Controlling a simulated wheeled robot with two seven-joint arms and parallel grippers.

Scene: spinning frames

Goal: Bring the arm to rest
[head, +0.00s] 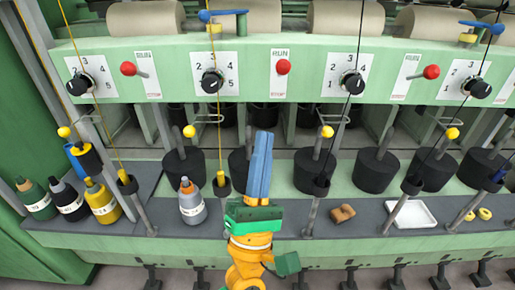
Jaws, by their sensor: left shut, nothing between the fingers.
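My left gripper (262,137) is in the lower middle of the head view. Its blue fingers are shut together with nothing between them and point up the picture, in front of the row of dark bobbins. Its green body and my orange arm show below, overlapping the grey shelf. The fingers hide part of a dark bobbin (239,168) behind them. My right gripper is not in view.
A green spinning frame (180,60) with numbered dials and red-knobbed levers stands ahead. On the grey shelf (340,226) are several bottles at left, a grey bottle (191,203), a brown block (342,213), a white tray (411,215) and yellow rings (484,213).

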